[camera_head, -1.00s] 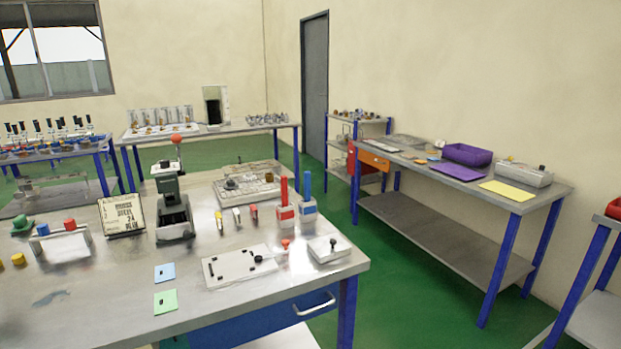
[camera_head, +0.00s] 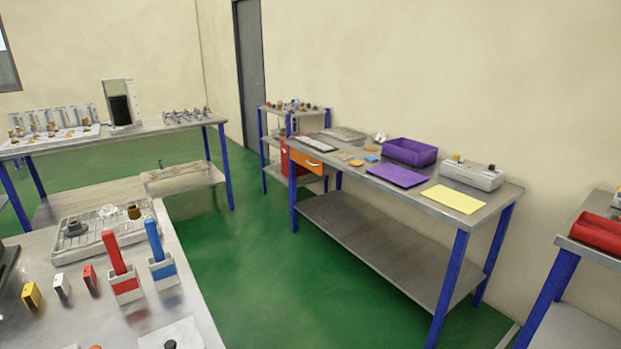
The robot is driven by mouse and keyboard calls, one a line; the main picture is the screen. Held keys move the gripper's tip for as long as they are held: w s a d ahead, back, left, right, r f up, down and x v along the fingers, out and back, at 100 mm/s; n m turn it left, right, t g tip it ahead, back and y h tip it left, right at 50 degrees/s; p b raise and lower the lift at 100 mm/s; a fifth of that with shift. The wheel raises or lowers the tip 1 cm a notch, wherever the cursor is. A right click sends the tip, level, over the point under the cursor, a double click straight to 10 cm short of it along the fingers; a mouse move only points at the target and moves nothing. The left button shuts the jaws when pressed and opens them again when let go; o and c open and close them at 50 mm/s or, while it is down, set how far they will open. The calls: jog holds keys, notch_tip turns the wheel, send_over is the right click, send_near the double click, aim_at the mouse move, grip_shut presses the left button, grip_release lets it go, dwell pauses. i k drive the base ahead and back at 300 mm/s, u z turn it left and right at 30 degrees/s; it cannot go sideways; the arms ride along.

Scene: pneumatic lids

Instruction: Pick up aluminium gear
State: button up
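I cannot make out the aluminium gear for certain. Several small silvery parts (camera_head: 185,116) stand on the far bench, too small to identify. A dark grey round part (camera_head: 75,228) sits on a grey gridded tray (camera_head: 97,246) on the near table at left, beside a small white part and a brown cylinder (camera_head: 134,211). My gripper is not in view.
The near metal table (camera_head: 190,292) holds red and blue handles in white blocks. A long bench (camera_head: 375,185) along the right wall carries a purple bin (camera_head: 410,152) and yellow sheet (camera_head: 453,198). Green floor (camera_head: 290,290) between them is clear. Red bins (camera_head: 598,233) stand at right.

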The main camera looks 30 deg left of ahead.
aim_at(109, 212)
jog(key=u, duration=0.1)
jog(key=i, duration=1.35)
jog(key=u, duration=0.7)
jog(key=i, duration=1.15)
jog(key=u, duration=1.4)
jog(key=i, duration=1.25)
jog(key=u, duration=0.6)
